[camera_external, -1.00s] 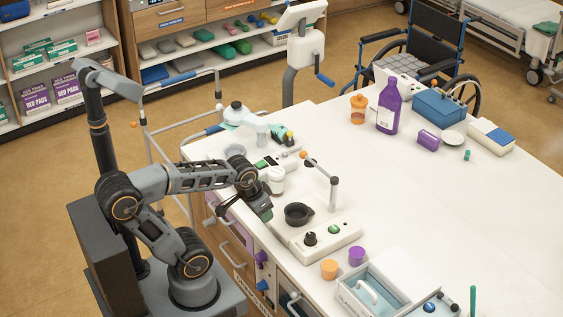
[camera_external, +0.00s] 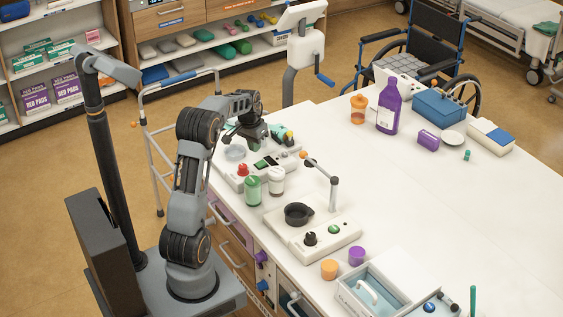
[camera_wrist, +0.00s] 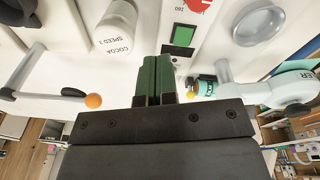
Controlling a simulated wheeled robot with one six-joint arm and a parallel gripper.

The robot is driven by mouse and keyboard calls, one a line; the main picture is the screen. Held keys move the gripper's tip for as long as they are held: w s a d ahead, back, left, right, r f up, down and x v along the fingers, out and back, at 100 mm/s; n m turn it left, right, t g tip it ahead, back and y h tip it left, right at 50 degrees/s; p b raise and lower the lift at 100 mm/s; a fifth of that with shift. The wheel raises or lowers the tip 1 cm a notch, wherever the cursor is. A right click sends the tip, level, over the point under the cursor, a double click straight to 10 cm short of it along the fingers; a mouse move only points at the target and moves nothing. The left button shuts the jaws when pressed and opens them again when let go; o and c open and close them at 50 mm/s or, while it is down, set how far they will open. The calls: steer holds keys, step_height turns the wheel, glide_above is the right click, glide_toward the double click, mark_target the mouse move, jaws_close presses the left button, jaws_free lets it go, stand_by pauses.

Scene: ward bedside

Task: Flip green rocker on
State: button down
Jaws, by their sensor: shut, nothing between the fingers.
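The green rocker (camera_external: 262,163) is set in a white appliance panel (camera_external: 285,160), beside a red knob (camera_external: 243,170). In the wrist view the rocker (camera_wrist: 184,35) is a green rectangle in a dark frame, ahead of my fingertips and slightly right. I cannot tell its tilt. My gripper (camera_external: 254,146) hangs just above and behind the panel, apart from the rocker as far as I can see. In the wrist view my gripper's (camera_wrist: 154,62) green fingers are together and empty.
A green-filled jar (camera_external: 252,190) and a white jar (camera_external: 277,180) stand in front of the panel. A lever with an orange ball (camera_wrist: 93,101) lies left of my fingers in the wrist view. A white device with a black cup (camera_external: 298,213) stands nearer. The table's right side has free room.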

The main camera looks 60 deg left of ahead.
mark_target(266, 162)
steer(key=w+a+r+m, duration=0.3)
steer(key=shift+w+a+r+m+t, duration=0.2)
steer(key=shift+r+m+t, duration=0.1)
steer(key=shift+r+t, duration=0.1)
steer(key=shift+f, duration=0.1)
steer(key=w+f+p, duration=0.1)
steer(key=f, duration=0.8)
steer(key=w+f+p, duration=0.1)
steer(key=f, duration=0.3)
steer(key=shift+w+f+p, duration=0.3)
steer(key=shift+w+p, duration=0.05)
